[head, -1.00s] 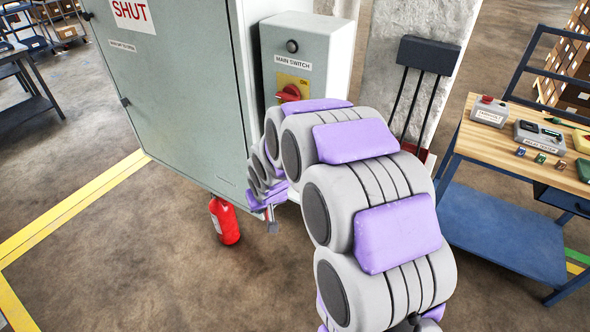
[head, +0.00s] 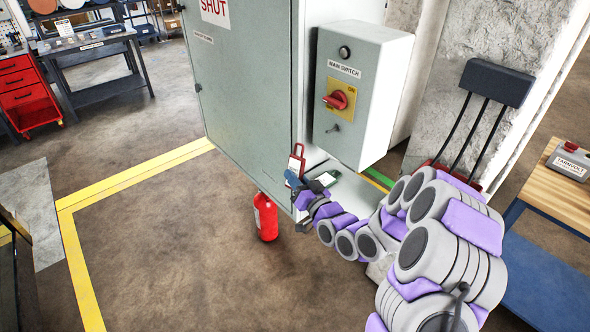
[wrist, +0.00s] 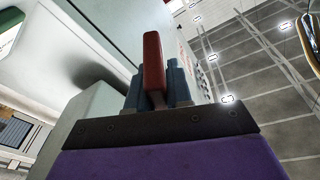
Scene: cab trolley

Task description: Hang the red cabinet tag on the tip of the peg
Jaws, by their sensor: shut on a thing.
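The red tag (head: 296,160), with a pale face and a loop at its top, stands upright in my gripper (head: 292,178) in the head view. The gripper's blue fingers are shut on its lower end. In the wrist view the tag (wrist: 153,58) shows edge-on, rising between the two fingers (wrist: 156,88). A small metal peg-like piece (head: 334,127) sticks out of the grey switch box front, below the red rotary switch (head: 338,100). The tag is to the left of this piece and lower, apart from it in the picture.
The switch box (head: 363,95) is beside the large grey cabinet (head: 250,90). A red extinguisher (head: 265,217) is below left. A workbench (head: 555,205) stands at right.

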